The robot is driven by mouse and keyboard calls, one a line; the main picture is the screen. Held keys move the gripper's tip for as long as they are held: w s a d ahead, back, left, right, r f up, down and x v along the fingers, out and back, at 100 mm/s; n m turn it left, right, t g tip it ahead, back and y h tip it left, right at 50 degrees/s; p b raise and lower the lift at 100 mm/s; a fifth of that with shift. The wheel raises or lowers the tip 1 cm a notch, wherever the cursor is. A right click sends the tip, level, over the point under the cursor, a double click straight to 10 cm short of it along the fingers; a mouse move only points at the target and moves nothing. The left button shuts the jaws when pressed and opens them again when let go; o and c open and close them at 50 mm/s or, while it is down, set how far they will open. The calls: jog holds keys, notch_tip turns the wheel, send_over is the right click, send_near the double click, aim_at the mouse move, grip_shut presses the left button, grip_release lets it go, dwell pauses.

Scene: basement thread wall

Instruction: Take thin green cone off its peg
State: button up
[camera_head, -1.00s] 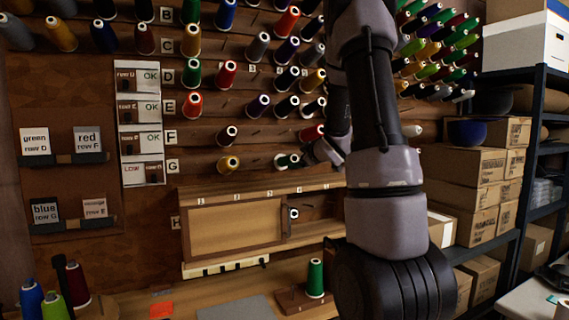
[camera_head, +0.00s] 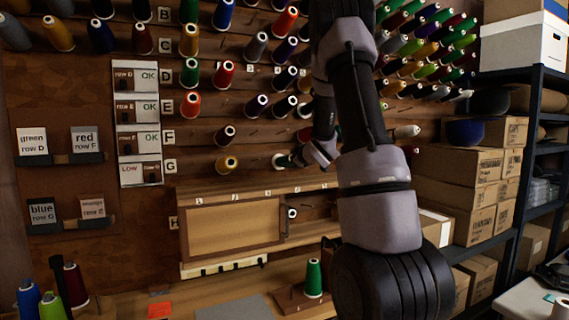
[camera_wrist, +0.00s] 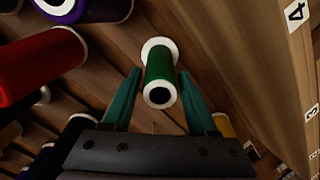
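The thin green cone (camera_wrist: 160,72), with white ends and a dark centre hole, is on the wall in the wrist view. In the head view its pale end and a bit of green (camera_head: 283,161) show in row G, partly covered by my gripper (camera_head: 302,158). In the wrist view my gripper (camera_wrist: 160,80) is open, with one teal finger on each side of the cone's near end. I see gaps beside the cone and no clear contact. The cone's peg is hidden.
A wooden ledge (camera_head: 240,188) with number labels runs just below the cone. A red cone (camera_wrist: 45,62) is close by on the left in the wrist view. Another green cone (camera_head: 314,278) stands on the bench. Cardboard boxes (camera_head: 463,185) are stacked at right.

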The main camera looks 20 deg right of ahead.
jog(key=c, duration=0.4)
jog(key=shift+f+v, duration=0.2)
jog(key=shift+v, duration=5.4)
jog(key=s+r, duration=0.1)
jog(key=s, duration=0.1)
jog(key=s+r, duration=0.1)
jog(key=s, duration=0.1)
jog(key=shift+r, duration=0.4)
